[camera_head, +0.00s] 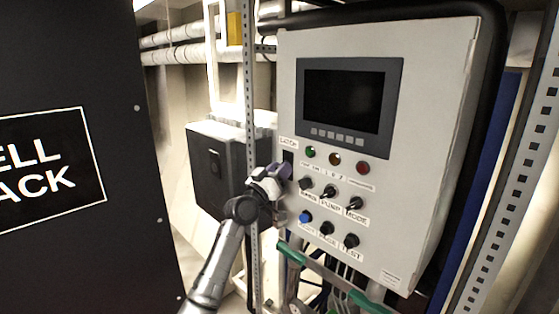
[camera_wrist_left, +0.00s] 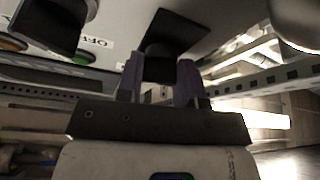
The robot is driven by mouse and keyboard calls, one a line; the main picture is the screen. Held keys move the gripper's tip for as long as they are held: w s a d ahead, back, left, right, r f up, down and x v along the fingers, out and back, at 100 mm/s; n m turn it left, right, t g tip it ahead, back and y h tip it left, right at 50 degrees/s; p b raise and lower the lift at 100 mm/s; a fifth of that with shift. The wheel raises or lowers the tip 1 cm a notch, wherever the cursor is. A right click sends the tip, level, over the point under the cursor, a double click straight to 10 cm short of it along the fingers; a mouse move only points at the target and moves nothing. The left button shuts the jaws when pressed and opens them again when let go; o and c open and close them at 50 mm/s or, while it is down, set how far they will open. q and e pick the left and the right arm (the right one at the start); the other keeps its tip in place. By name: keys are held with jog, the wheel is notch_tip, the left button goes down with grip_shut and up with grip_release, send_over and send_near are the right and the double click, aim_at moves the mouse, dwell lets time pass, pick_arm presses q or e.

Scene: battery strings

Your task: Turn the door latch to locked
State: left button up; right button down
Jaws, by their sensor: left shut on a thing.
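The door latch (camera_head: 288,156) is a small black handle at the left edge of the light grey control cabinet (camera_head: 430,150), under a small label that seems to read LATCH. My left gripper (camera_head: 283,171) is at the latch and covers its lower part in the head view. In the left wrist view, the two purple-grey fingers of the left gripper (camera_wrist_left: 160,75) are shut on the dark latch handle (camera_wrist_left: 172,37), one on each side. The exact angle of the latch is hard to tell. My right gripper is in neither view.
Green (camera_head: 310,152), amber (camera_head: 334,159) and red (camera_head: 363,168) lamps sit right of the latch, below a dark screen (camera_head: 343,101). Black knobs (camera_head: 330,191) and a blue button (camera_head: 306,216) lie below. A black rack panel (camera_head: 70,130) fills the left.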

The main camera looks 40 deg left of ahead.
pick_arm(q)
jog(key=n+p, duration=0.1)
jog(key=n+y+p, duration=0.1)
jog(key=n, duration=0.1)
jog(key=n+y+p, duration=0.1)
jog(key=shift+d+r+p, duration=0.15)
jog(key=shift+r+p, duration=0.15)
jog(key=n+g+y+p, duration=0.1)
jog(key=n, duration=0.1)
jog(key=shift+f+n, duration=0.1)
jog(key=shift+n, duration=0.2)
jog(key=shift+f+n+g+y, duration=0.1)
jog(key=shift+n+g+y, duration=0.3)
jog(key=shift+n, duration=0.8)
jog(key=n+g+y, duration=0.1)
jog(key=n, duration=0.5)
jog(key=n+g, duration=0.1)
jog(key=n, duration=0.1)
jog(key=shift+g+y, duration=0.3)
jog(key=shift+y, duration=0.1)
jog(key=shift+n+g, duration=0.3)
jog(key=shift+n, duration=0.4)
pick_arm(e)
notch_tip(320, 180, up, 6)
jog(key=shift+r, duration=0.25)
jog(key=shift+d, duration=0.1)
